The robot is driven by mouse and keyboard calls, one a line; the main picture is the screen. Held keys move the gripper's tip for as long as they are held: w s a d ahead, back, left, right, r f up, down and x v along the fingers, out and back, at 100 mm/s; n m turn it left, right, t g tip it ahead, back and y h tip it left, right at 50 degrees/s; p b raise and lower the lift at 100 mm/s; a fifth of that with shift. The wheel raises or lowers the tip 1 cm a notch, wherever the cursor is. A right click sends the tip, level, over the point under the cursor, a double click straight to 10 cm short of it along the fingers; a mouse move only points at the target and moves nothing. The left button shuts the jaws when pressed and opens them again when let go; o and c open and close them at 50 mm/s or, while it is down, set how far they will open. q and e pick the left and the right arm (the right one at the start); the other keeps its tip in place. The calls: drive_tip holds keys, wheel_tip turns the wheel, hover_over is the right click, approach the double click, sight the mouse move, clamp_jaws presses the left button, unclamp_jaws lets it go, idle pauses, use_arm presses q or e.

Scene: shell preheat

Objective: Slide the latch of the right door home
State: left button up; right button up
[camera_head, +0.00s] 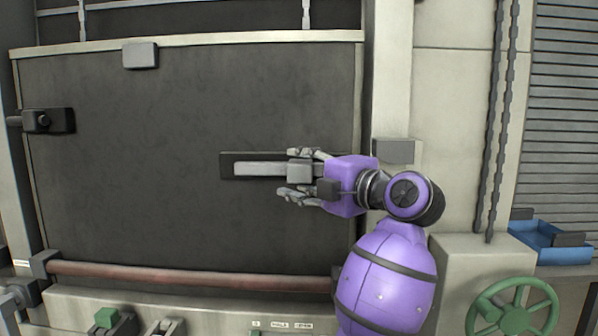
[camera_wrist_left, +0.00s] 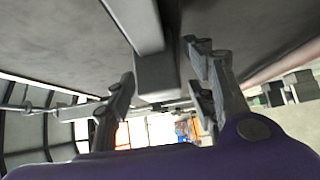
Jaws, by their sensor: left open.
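The right door's latch is a light grey bar (camera_head: 258,169) on a dark backing plate (camera_head: 227,165) on the large dark door panel (camera_head: 150,150). A grey block (camera_head: 299,173) sits at the bar's right end. My left gripper (camera_head: 303,174) is open, with one finger above the block and one below it. In the left wrist view the block (camera_wrist_left: 157,76) and bar (camera_wrist_left: 138,22) show between the spread fingers of my left gripper (camera_wrist_left: 160,80). I cannot tell whether a finger touches the block. My right gripper is not in view.
A grey block (camera_head: 394,151) is on the pale post right of the door. A dark fitting (camera_head: 48,121) is at the door's left edge. A reddish bar (camera_head: 190,277) runs below the panel. A green handwheel (camera_head: 513,308) and blue tray (camera_head: 550,244) are at lower right.

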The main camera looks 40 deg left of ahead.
use_arm(q)
drive_tip(key=shift+w, duration=0.1)
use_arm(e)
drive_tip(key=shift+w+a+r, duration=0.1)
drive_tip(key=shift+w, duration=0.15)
